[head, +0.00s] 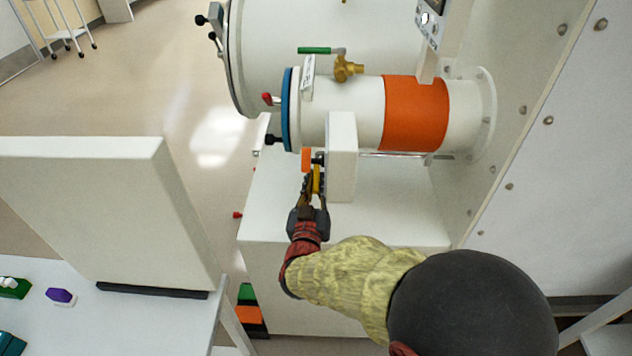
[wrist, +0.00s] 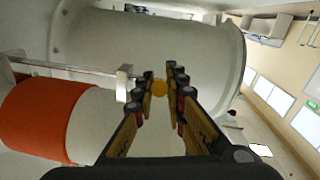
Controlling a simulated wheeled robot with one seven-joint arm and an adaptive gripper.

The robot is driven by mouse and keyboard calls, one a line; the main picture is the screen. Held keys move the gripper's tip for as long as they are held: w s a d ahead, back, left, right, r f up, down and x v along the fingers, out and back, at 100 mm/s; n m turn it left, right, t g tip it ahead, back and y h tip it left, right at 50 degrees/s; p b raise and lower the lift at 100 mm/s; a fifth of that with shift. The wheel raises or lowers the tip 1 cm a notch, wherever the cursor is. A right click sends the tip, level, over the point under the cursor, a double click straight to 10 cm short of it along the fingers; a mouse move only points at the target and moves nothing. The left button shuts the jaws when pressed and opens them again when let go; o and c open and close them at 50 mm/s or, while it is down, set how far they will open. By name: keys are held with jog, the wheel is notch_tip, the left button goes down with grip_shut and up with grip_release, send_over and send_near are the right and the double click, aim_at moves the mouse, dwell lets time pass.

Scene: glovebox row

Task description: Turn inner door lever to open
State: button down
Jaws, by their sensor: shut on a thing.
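The inner door lever shows as a yellow grip (head: 317,178) beside a white box (head: 342,157) under the small antechamber. The fingers hide part of the lever, and the inner door itself is not in clear view.
A large white antechamber (head: 300,45) lies behind the small one. A brass valve (head: 347,69) with a green handle (head: 315,50) sits above. An orange piece (head: 306,158) is close to my fingertips. A white panel (head: 90,200) stands at left; open floor lies beyond.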

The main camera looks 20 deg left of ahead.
jog(key=shift+r, duration=0.1)
dwell(0.6)
jog(key=r+p, duration=0.1)
jog(key=p, duration=0.2)
jog(key=shift+s+g+p, duration=0.1)
jog(key=shift+g+p, duration=0.2)
jog(key=shift+g, duration=0.1)
jog(key=r+g+p, duration=0.1)
jog(key=g+p, duration=0.1)
jog(key=p, duration=0.4)
jog(key=shift+s+r+p, duration=0.15)
jog(key=shift+r+p, duration=0.05)
jog(key=shift+p, duration=0.1)
jog(key=shift+f, duration=0.15)
jog(key=c, duration=1.8)
grip_release()
jog(key=v, duration=1.2)
